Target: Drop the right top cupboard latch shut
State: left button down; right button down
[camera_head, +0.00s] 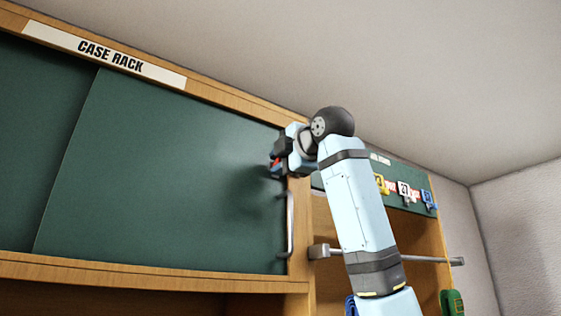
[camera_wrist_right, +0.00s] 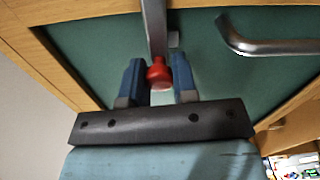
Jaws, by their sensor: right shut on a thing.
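The latch shows in the right wrist view as a flat metal bar (camera_wrist_right: 155,28) ending in a red knob (camera_wrist_right: 159,73). The bar runs roughly crosswise to the length of the door handle (camera_wrist_right: 275,46). My right gripper (camera_wrist_right: 158,78) has its blue fingers on both sides of the red knob, shut on it. In the head view my right gripper (camera_head: 277,161) is at the upper right of the green cupboard door (camera_head: 165,165), above the handle (camera_head: 290,225). There the gripper mostly hides the latch; only a bit of red shows. My left gripper is out of view.
A "CASE RACK" sign (camera_head: 105,47) is on the wooden top rail. Right of the door, a metal rod (camera_head: 425,259) sticks out. Several coloured tagged items, including a blue one (camera_head: 428,199), hang on a green panel behind my right arm. The space before the door's left part is clear.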

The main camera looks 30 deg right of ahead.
jog(key=c, duration=0.9)
grip_release()
jog(key=shift+s, duration=0.1)
jog(key=s+d+b, duration=0.1)
jog(key=s+b, duration=0.2)
jog(key=s, duration=1)
jog(key=shift+s+b, duration=0.35)
jog(key=shift+b, duration=0.05)
jog(key=shift+f, duration=0.1)
